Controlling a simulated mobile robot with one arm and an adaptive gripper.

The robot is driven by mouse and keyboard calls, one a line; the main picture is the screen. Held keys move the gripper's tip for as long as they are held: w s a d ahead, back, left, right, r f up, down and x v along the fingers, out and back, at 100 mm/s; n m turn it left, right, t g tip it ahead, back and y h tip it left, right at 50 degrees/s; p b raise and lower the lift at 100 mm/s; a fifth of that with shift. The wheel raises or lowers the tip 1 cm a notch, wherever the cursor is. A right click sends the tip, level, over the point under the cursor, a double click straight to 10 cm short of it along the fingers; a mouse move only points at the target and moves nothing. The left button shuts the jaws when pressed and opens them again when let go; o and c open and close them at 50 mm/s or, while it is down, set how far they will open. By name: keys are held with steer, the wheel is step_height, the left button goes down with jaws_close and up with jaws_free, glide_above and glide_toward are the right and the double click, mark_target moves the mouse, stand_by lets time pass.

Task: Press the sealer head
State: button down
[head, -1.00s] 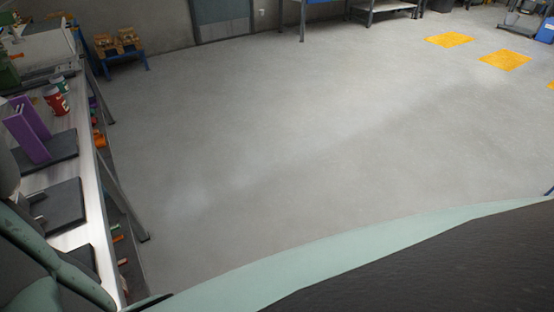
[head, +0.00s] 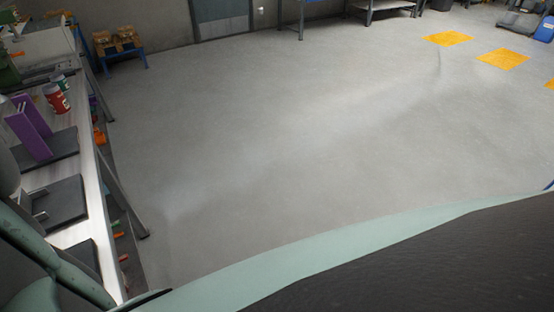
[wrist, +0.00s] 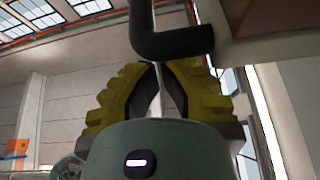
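My gripper (wrist: 159,68) shows in the wrist view with yellow and black fingers. The fingers lean together and their tips nearly meet, with only a thin pale strip showing between them; nothing is clearly held. A thick black bent bar (wrist: 172,43) hangs at the top, right by the fingertips. I cannot tell whether it touches them or whether it belongs to the sealer. A brown-grey body (wrist: 275,30) sits to its right. No sealer head can be made out for certain in either view. My gripper is not visible in the head view.
A long workbench (head: 88,205) runs along the left, holding dark plates (head: 58,203), a purple upright piece (head: 28,132) and red cans (head: 56,99). A blue stand (head: 120,60) is at the back left. The grey floor (head: 290,140) is wide and clear, with yellow patches (head: 446,39) far right.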

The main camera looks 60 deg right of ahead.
steer(key=r+b+v, duration=0.1)
steer(key=b+v, duration=0.3)
steer(key=v, duration=0.4)
steer(key=shift+s+a+h, duration=0.3)
steer(key=shift+s+a, duration=0.05)
steer(key=shift+s, duration=0.35)
steer(key=shift+r, duration=0.15)
